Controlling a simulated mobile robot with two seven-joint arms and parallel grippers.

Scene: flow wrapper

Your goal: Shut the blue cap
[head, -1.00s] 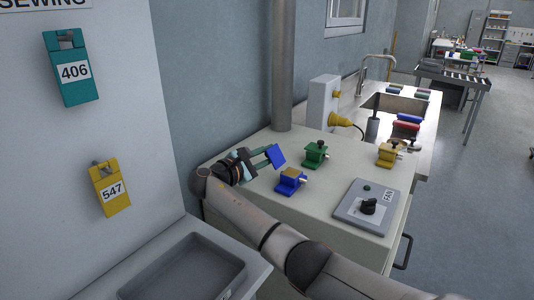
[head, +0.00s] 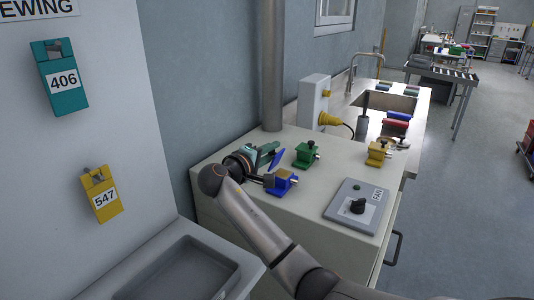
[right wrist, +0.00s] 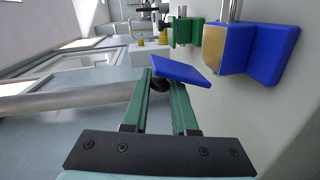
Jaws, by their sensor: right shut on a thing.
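The blue cap (head: 277,159) is a thin flat plate, seen tilted at the tips of my right gripper (head: 270,155). In the right wrist view, the cap (right wrist: 183,71) lies slantwise across the ends of the green fingers (right wrist: 163,85). A dark round part shows between the fingers, just under the cap. The gripper is shut on the cap. The blue fixture (head: 281,182) with a brass-coloured block stands just in front of the gripper in the head view. In the right wrist view this fixture (right wrist: 270,52) is right of the cap, with a gap between them. My left gripper is out of view.
A green fixture (head: 306,155) stands close behind and right of the cap. A yellow fixture (head: 378,152) is farther right. A grey FAN switch panel (head: 356,205) lies at the counter's front. A vertical pipe (head: 273,70) rises behind the gripper.

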